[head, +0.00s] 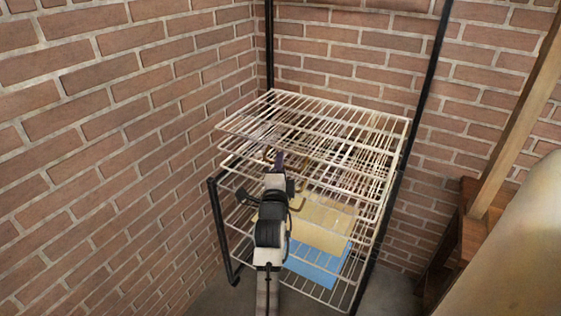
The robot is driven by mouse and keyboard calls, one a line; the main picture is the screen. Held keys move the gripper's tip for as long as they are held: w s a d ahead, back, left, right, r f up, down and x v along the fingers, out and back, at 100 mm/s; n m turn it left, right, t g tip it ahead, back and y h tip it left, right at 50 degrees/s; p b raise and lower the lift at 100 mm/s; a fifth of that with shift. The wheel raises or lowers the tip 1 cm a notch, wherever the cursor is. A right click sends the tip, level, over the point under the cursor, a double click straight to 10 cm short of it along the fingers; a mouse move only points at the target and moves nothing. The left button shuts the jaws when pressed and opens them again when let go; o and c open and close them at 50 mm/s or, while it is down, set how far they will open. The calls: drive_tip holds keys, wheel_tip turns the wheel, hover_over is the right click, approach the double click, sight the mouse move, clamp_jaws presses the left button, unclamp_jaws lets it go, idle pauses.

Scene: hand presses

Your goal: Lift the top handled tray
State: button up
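A black-framed wire rack (225,128) with several white wire shelves stands in the corner. Inside, seen through the wires, a flat beige piece (325,224) lies above a flat blue piece (322,266). My arm reaches up from the bottom of the picture to the rack's front. My gripper (277,161) is at its far end, near the front left of the upper shelves. The fingertips are small and dark against the wires. I cannot tell whether they are open, or touch anything.
Brick walls (110,100) close in the left and back of the rack. A wooden piece (472,225) with a slanted post stands at the right. A large pale rounded shape (515,250) fills the lower right. Grey floor (390,293) shows right of the rack.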

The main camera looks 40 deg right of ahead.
drive_tip(key=shift+w+d+r, duration=0.1)
drive_tip(key=shift+w+d, duration=0.1)
drive_tip(key=shift+w, duration=0.05)
clamp_jaws()
drive_tip(key=shift+r, duration=0.1)
